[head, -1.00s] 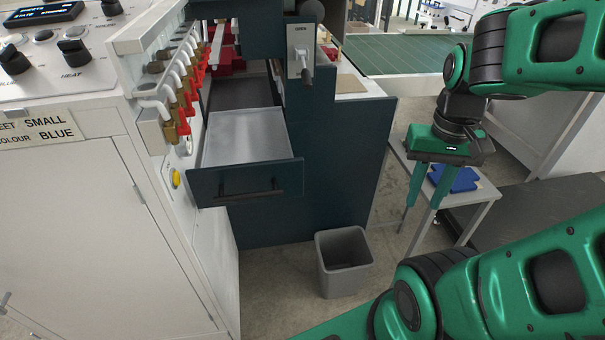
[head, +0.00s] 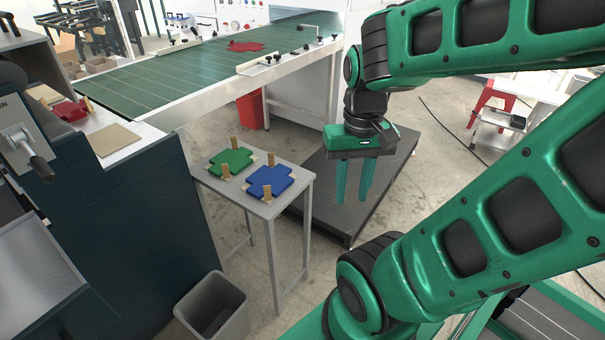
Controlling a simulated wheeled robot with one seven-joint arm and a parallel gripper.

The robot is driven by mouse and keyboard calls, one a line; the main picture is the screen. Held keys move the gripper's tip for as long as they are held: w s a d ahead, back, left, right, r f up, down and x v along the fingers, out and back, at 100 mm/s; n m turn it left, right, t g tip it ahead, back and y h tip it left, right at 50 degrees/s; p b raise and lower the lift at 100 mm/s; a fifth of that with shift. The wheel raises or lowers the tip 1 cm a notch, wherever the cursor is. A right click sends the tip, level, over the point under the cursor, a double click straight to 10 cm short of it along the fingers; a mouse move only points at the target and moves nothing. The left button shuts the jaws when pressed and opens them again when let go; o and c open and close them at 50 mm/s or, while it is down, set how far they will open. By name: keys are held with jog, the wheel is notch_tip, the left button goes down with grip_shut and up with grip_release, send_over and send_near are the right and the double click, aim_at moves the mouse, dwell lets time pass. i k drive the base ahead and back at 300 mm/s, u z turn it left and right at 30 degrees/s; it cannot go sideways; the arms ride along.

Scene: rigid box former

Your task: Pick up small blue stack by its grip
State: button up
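The small blue stack (head: 272,181) lies flat on a small grey table (head: 266,209). It is cross-shaped, with upright tan grips (head: 267,193) at its front and back edges. A similar green stack (head: 231,161) lies to its left on the same table. My gripper (head: 353,200) hangs in the air to the right of the table, fingers pointing down. Its two fingers are apart with nothing visible between them, and it does not touch the blue stack.
A grey bin (head: 213,306) stands on the floor in front of the table. A dark cabinet (head: 133,215) is close on the left. A green conveyor (head: 150,88) runs behind, carrying a red piece (head: 246,46). A low dark platform (head: 372,185) lies beyond the table, below my gripper.

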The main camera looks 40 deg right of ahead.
aim_at(267, 183)
jog(key=z, duration=0.65)
jog(key=i, duration=0.8)
jog(key=u, duration=0.95)
jog(key=k, duration=0.8)
jog(key=z, duration=0.4)
